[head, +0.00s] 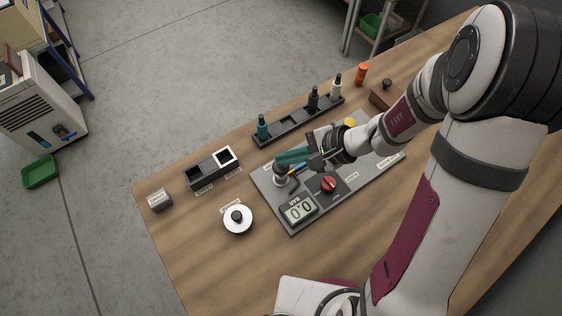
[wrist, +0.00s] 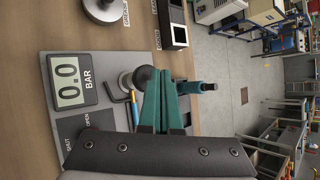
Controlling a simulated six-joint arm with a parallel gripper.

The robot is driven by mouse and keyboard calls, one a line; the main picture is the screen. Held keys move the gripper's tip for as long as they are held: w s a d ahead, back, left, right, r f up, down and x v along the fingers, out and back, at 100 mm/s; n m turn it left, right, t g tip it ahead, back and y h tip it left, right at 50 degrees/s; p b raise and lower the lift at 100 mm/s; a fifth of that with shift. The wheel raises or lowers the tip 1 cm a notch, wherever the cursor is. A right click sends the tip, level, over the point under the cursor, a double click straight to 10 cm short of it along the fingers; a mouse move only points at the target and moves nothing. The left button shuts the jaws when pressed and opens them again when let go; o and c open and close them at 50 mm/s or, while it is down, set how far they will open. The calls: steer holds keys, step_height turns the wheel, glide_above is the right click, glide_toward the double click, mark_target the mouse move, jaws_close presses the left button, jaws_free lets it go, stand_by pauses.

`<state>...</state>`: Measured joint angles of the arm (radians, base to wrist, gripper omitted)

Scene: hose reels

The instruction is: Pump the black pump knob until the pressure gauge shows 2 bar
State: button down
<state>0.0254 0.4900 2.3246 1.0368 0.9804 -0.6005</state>
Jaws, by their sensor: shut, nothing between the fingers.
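The pump knob (wrist: 146,76) is a dark ball on a silver pump body, which stands on the panel; in the head view the knob (head: 281,168) is partly behind my fingers. My gripper (head: 279,160) is shut and empty, with its teal fingertips close beside the knob. In the wrist view the fingertips (wrist: 161,76) appear next to it; I cannot tell whether they touch.
A red valve knob (head: 328,184) is right of the pump. A blue-orange stick (head: 298,169) lies close to my fingers. The front-left table is clear.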

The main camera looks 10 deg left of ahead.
steer(key=shift+f, duration=1.25)
stand_by(1.2)
steer(key=shift+r, duration=1.7)
steer(key=shift+r, duration=0.1)
steer(key=shift+r, duration=2.4)
stand_by(0.9)
steer(key=shift+r, duration=1.9)
